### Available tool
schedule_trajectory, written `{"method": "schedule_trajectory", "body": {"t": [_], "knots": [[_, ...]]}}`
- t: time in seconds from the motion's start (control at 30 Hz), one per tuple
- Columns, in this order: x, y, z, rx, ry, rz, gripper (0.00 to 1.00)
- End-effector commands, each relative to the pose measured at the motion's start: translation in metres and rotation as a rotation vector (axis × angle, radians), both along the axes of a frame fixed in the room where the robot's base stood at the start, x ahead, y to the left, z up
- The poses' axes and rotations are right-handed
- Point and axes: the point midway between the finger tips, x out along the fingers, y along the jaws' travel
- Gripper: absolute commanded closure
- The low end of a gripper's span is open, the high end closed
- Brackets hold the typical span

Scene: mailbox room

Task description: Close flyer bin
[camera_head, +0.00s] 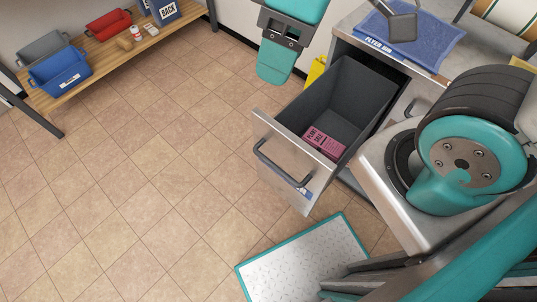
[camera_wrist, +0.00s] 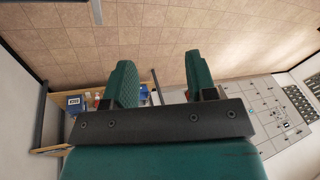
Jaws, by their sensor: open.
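A deep grey drawer bin (camera_head: 340,95) is pulled out of the metal cabinet and stands open. Its metal front (camera_head: 296,163) has a dark bar handle (camera_head: 280,170) and a small blue label, too steep to read. A pink flyer stack (camera_head: 324,142) marked "plant sale" lies on the bin's floor. My gripper (camera_head: 275,72) is at the upper middle of the head view, left of and beyond the bin, apart from it. In the wrist view its two teal fingers (camera_wrist: 158,75) are spread with nothing between them. The bin is not recognisable in the wrist view.
On the cabinet top lies a blue piece (camera_head: 415,42) lettered "Flyer Bin", with a dark grey object (camera_head: 402,27) over it. A yellow object (camera_head: 316,70) stands behind the bin. A wooden bench (camera_head: 110,45) with trays is upper left. The tiled floor (camera_head: 150,170) left of the bin is clear.

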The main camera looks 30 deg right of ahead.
Motion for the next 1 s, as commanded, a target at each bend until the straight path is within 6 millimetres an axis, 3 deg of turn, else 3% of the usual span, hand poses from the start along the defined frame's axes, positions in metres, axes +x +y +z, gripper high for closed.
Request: {"method": "schedule_trajectory", "body": {"t": [0.03, 0.2, 0.43, 0.7, 0.83, 1.0], "knots": [[0.009, 0.004, -0.013, -0.036, -0.008, 0.096, 0.6], [0.048, 0.021, -0.065, -0.208, -0.057, 0.596, 0.99], [0.083, 0.059, -0.15, -0.43, -0.02, 1.376, 1.0], [0.085, 0.104, -0.249, -0.618, 0.245, 2.259, 1.0], [0.078, 0.116, -0.28, -0.659, 0.409, 2.538, 1.0], [0.073, 0.122, -0.296, -0.673, 0.537, 2.704, 1.0]]}}
